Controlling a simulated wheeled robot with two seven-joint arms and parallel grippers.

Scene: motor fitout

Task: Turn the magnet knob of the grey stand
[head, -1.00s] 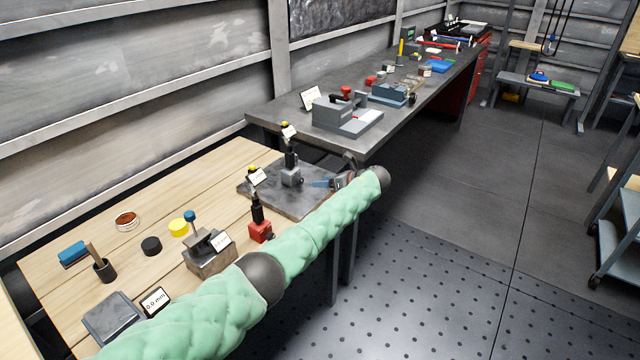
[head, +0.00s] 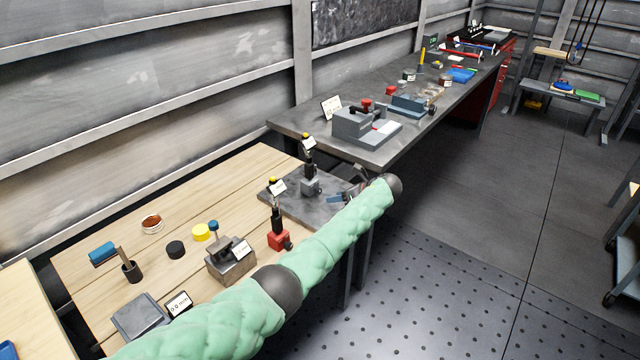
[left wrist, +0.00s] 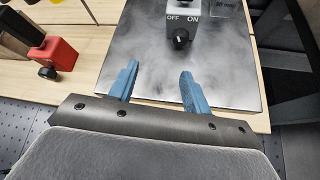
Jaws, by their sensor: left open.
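The grey stand (head: 311,187) stands upright on a dark steel plate (head: 290,202) at the right end of the wooden bench. In the left wrist view the stand's grey base (left wrist: 205,18) carries OFF and ON labels, with the black magnet knob (left wrist: 181,39) on its near face. My left gripper (head: 336,198) is in front of the stand, to its right in the head view. In the left wrist view its blue fingers (left wrist: 160,68) are apart and empty, short of the knob and not touching it. My right gripper is out of view.
A red stand (head: 278,240) with its own black knob stands by the plate's near edge; its base also shows in the left wrist view (left wrist: 53,57). A metal block (head: 231,262) and several small items lie left on the wooden bench. A dark workbench (head: 385,158) stands behind.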

